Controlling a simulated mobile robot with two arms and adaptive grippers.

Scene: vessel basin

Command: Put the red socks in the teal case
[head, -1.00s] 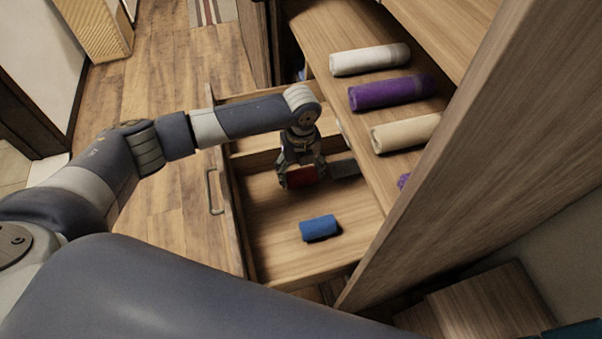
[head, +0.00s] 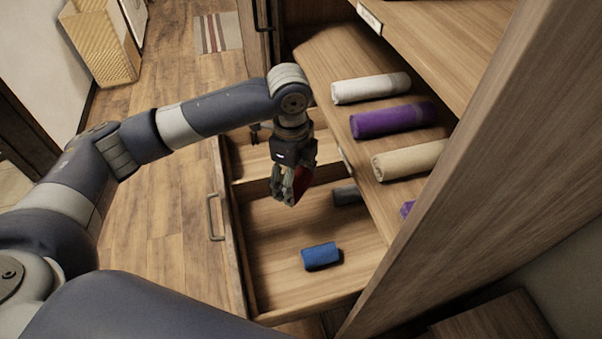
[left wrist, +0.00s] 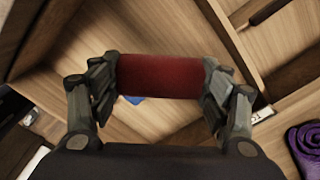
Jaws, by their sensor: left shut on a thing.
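The red socks (left wrist: 160,76) are a dark red roll held across between the fingertips of my left gripper (left wrist: 160,84) in the left wrist view. In the head view, the left gripper (head: 289,188) hangs above the open drawer, and the red socks (head: 302,181) show partly behind its fingers. The gripper is shut on the socks and holds them clear of the drawer floor. The teal case is not in view now. My right gripper is not in view.
The open drawer (head: 285,272) holds a blue roll (head: 321,256) and a dark grey roll (head: 346,195). A shelf beside it holds white (head: 371,88), purple (head: 392,120) and beige rolls (head: 409,160). A tall wooden panel (head: 455,165) stands at the right.

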